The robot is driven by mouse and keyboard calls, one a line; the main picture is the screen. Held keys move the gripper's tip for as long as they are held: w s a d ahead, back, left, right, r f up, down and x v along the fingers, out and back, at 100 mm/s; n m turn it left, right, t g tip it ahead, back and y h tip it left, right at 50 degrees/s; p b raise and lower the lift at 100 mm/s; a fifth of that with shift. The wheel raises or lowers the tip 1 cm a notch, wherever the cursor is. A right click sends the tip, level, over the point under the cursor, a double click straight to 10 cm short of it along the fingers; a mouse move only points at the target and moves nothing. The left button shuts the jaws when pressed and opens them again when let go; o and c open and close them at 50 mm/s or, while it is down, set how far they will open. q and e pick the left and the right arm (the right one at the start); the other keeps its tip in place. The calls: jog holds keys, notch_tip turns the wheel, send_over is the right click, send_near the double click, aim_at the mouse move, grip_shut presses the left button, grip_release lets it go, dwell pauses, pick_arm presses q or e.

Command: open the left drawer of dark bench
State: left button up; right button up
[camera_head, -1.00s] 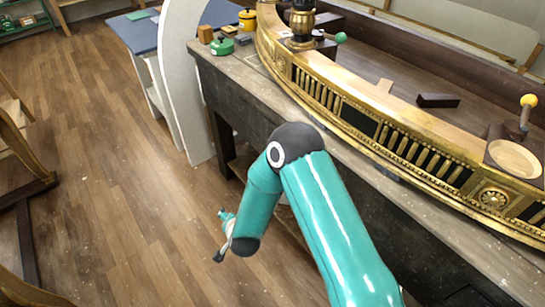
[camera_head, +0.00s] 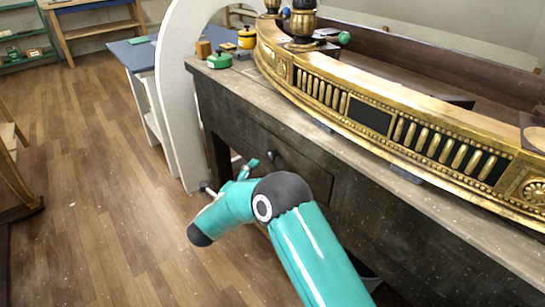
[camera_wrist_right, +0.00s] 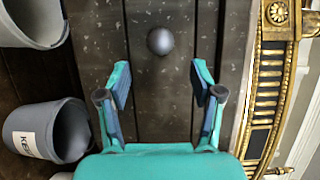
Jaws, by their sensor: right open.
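The dark bench (camera_head: 215,95) runs from the left middle to the lower right in the head view. Its left drawer (camera_head: 310,175) looks shut, front flush, with a dark round knob (camera_head: 273,157). In the right wrist view the knob (camera_wrist_right: 160,41) is a grey ball on the dark drawer front, centred ahead of the fingers. My right gripper (camera_wrist_right: 160,80) is open and empty, one finger to each side of the knob's line, apart from it. In the head view my teal arm hides part of the bench front. My left gripper is out of view.
A curved gilt console piece (camera_head: 372,117) lies along the bench top. Two grey bins, one upper (camera_wrist_right: 35,22) and one lower with a label (camera_wrist_right: 48,130), show at the left of the wrist view. A white arched panel (camera_head: 176,100) stands beyond the bench's left end. Floor at left is clear.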

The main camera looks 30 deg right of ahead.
aim_at(268, 158)
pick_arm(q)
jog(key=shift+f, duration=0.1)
pick_arm(e)
jog(key=x, duration=0.9)
jog(key=shift+w+d, duration=0.15)
jog(key=shift+d, duration=0.15)
jog(key=shift+c, duration=0.2)
